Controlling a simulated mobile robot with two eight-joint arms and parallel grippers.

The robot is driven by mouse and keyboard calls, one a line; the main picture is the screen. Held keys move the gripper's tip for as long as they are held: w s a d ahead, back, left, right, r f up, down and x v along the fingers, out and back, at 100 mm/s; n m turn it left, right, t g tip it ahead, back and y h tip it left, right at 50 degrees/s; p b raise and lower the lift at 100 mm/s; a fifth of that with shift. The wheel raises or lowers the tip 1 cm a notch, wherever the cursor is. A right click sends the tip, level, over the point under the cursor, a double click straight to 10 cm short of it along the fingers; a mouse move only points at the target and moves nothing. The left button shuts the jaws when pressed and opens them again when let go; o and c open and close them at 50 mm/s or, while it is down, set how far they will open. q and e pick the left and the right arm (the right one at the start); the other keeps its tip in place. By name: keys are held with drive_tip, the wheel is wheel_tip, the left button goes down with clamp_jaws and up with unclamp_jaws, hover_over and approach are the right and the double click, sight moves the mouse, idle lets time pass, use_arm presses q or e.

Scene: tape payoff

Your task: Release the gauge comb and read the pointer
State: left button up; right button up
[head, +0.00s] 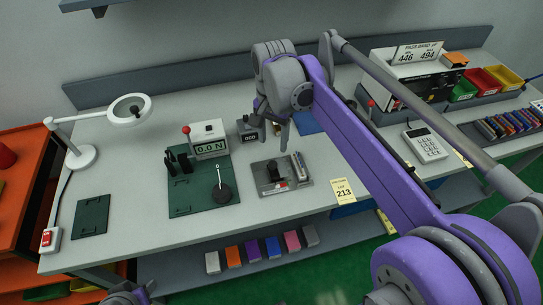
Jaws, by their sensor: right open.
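A green plate (187,207) on the bench carries a display unit (209,141) reading 0.0 N, with a red-ball lever (186,131). Black upright parts (178,161) stand on the plate, and a thin white pointer (219,177) rises from a round dark base (221,193). A grey fixture (262,184) with a black knob stands to its right. I cannot tell which part is the gauge comb. My right gripper (281,141) is open, pointing down behind the grey fixture, apart from the plate. Only a bit of my left arm shows at the bottom edge; its gripper is not visible.
A lamp with a round head (129,109) stands at left. A small green mat (91,216) lies on the front left. A calculator (425,144), red bin (482,82) and yellow bin (504,77) are at right. Clear bench surface lies between mat and plate.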

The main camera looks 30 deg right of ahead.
sight(273, 163)
wheel_tip(273, 163, down, 9)
drive_tip(key=shift+f, duration=0.1)
idle(0.3)
clamp_jaws()
idle(1.3)
